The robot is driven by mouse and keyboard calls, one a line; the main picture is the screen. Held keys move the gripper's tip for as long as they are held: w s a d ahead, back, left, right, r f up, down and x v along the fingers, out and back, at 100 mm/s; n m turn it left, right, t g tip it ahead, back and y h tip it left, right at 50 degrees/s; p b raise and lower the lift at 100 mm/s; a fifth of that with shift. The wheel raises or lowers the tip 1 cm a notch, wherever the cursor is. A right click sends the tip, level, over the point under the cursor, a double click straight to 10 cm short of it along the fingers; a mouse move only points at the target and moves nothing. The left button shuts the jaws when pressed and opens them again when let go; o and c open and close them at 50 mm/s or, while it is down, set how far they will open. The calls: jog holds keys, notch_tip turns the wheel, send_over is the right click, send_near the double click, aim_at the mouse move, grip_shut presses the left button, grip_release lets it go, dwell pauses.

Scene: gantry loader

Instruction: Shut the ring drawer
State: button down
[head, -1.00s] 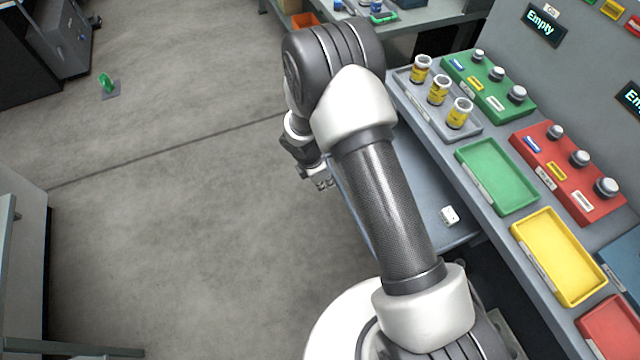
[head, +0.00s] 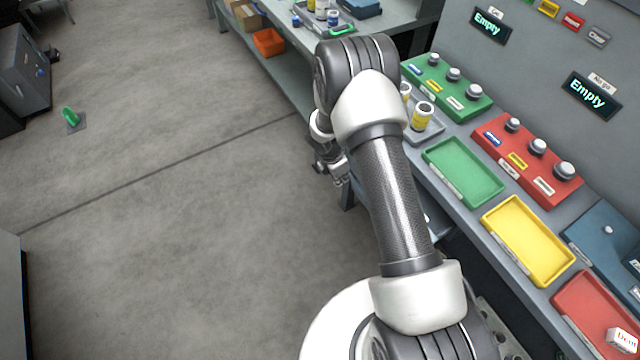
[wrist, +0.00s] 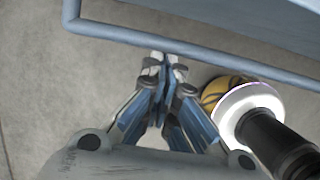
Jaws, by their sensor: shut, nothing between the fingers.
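The ring drawer (head: 442,228) is a blue-grey tray under the bench. My arm covers most of it in the head view, and a sliver shows right of the arm with part of a small white thing. In the wrist view a blue-grey rim (wrist: 120,34) with a corner at upper left crosses the top; it looks like the drawer's edge. My gripper (head: 337,177) is low beside the bench's near side. In the wrist view its fingertips (wrist: 166,60) are together and empty, close to the rim. I cannot tell whether they touch it.
The bench top holds a green tray (head: 463,171), a yellow tray (head: 528,240), a red tray (head: 590,305) and jar blocks. Yellow-labelled jars (head: 422,116) stand behind my arm. An orange bin (head: 268,42) sits on the far bench's lower shelf. The floor at left is open.

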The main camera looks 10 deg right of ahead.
jog(key=w+d, duration=0.1)
jog(key=d, duration=0.2)
jog(key=w+d+p, duration=0.1)
jog(key=d, duration=0.2)
jog(key=w+d, duration=0.1)
jog(key=d, duration=0.1)
jog(key=shift+d+p, duration=0.35)
jog(key=shift+d, duration=0.05)
jog(key=shift+a+f, duration=0.15)
jog(key=shift+a, duration=0.2)
jog(key=s+a+r+p, duration=0.2)
jog(key=a+r, duration=0.3)
jog(key=r, duration=0.4)
jog(key=shift+a+r, duration=0.15)
jog(key=shift+a, duration=0.15)
